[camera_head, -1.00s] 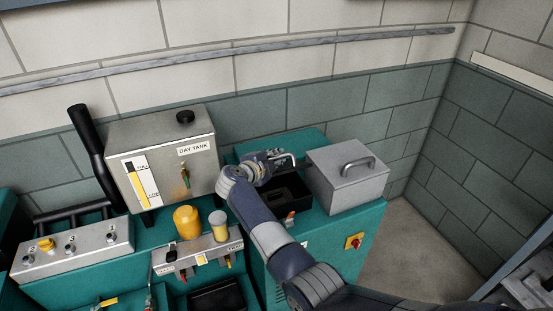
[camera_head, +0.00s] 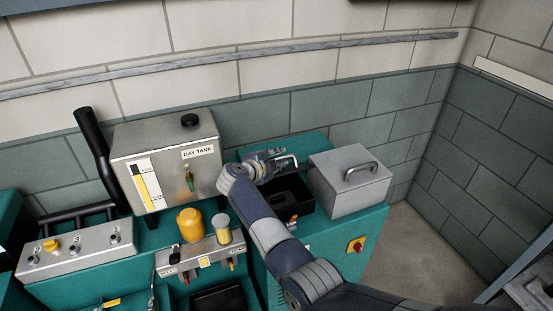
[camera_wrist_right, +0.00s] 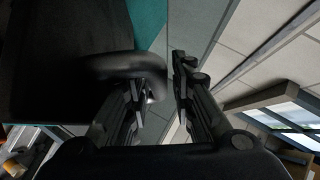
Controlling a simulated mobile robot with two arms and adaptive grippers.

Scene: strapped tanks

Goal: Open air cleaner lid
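My right gripper (camera_head: 280,160) is at the back of the green cabinet, above and behind a black open-topped box (camera_head: 293,190). A grey box (camera_head: 352,185) with an arched handle (camera_head: 361,169) on top stands to its right. No air cleaner label is readable. In the right wrist view, my right gripper's fingers (camera_wrist_right: 160,80) are apart. A dark bent bar (camera_wrist_right: 125,68) reaches from a dark surface (camera_wrist_right: 60,60) to the left finger and its tip looks between the fingers. Whether it touches them is unclear. My left gripper is not in view.
A day tank (camera_head: 165,160) stands left of my right arm. A grey panel with a yellow cup (camera_head: 190,224) is below it. A red and yellow switch (camera_head: 356,244) is on the cabinet's front. The wall runs close behind. Bare floor (camera_head: 410,245) lies to the right.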

